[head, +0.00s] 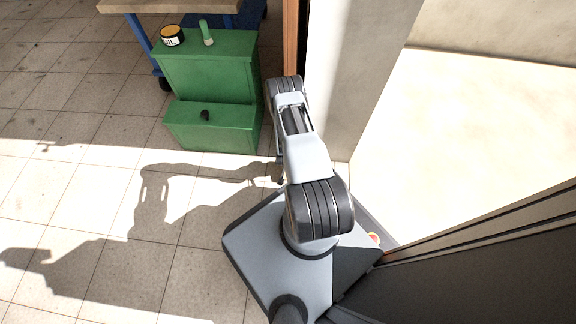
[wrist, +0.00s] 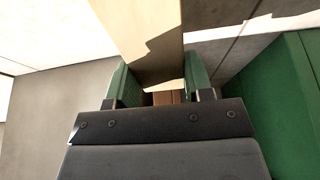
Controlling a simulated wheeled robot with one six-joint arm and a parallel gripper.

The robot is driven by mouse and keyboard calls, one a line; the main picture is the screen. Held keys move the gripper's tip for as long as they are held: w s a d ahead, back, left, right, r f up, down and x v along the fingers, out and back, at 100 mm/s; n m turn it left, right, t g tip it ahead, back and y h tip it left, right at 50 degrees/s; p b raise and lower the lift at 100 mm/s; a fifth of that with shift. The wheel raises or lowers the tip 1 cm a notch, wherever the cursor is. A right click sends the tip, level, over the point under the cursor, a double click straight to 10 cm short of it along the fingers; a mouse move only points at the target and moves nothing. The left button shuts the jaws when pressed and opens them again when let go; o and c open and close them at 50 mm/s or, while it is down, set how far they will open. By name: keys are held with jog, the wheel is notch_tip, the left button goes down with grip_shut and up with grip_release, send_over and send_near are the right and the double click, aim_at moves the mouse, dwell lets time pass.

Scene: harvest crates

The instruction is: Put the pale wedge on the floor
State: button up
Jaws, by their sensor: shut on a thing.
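My gripper (wrist: 158,86) shows in the wrist view, with a green-padded finger on each side. It is shut on the pale wedge (wrist: 142,28), a cream piece that reaches from between the fingers to the top of the picture. A shadow falls across the wedge's lower part. In the head view my arm hides the gripper, and I cannot make out the wedge there. The tiled floor (head: 190,200) lies left of my base, partly sunlit and partly in my arm's shadow.
A green stepped block (head: 210,85) stands beside my arm, carrying a yellow-and-black jar (head: 172,36), a green-and-white bottle (head: 206,33) and a small dark item (head: 205,115). A blue wheeled table (head: 150,5) is behind. A pale pillar (head: 345,90) and dark panel (head: 490,260) limit the right.

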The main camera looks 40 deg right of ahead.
jog(key=shift+f+b, duration=0.6)
jog(key=shift+f, duration=1)
jog(key=shift+f, duration=0.1)
jog(key=o, duration=1)
